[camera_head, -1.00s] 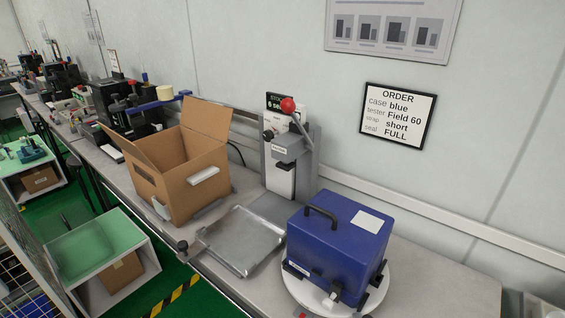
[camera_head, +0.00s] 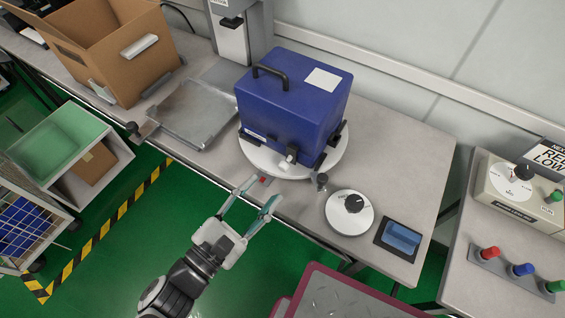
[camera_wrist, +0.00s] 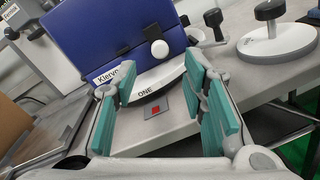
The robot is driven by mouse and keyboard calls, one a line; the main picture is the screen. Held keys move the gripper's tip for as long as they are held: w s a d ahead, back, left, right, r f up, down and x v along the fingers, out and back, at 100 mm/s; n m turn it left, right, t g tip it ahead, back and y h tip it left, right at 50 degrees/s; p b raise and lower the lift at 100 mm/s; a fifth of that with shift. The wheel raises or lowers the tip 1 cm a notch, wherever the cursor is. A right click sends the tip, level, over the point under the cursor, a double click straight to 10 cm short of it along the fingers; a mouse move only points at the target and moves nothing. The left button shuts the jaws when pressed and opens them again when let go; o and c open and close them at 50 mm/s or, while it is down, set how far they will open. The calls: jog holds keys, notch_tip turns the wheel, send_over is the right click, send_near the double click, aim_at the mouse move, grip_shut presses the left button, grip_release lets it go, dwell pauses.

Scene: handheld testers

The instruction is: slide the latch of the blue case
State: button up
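The blue case (camera_head: 290,100) stands upright on a round white turntable (camera_head: 335,160), with a black handle on top and a white label. On its lower front is a white latch knob (camera_head: 291,153); the wrist view shows the knob (camera_wrist: 159,49) on a black plate on the case (camera_wrist: 110,35). My gripper (camera_head: 257,188) is in front of the turntable's near edge, apart from the case. In the wrist view my gripper (camera_wrist: 165,95) has its teal-padded fingers spread wide with nothing between them.
An open cardboard box (camera_head: 110,60) and a metal tray (camera_head: 195,112) are at left. A black-knobbed white dial (camera_head: 349,213) and a small screen (camera_head: 402,238) are right of the turntable. A red square marker (camera_wrist: 156,110) lies near the table edge. A side bench (camera_head: 510,230) carries coloured buttons.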

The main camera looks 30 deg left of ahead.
aim_at(281, 169)
jog(key=w, duration=0.2)
jog(key=w+d, duration=0.1)
jog(key=w, duration=0.2)
jog(key=w+b, duration=0.1)
jog(key=w, duration=0.2)
jog(key=shift+w+d, duration=0.2)
jog(key=shift+d, duration=0.05)
jog(key=shift+c, duration=0.6)
grip_shut()
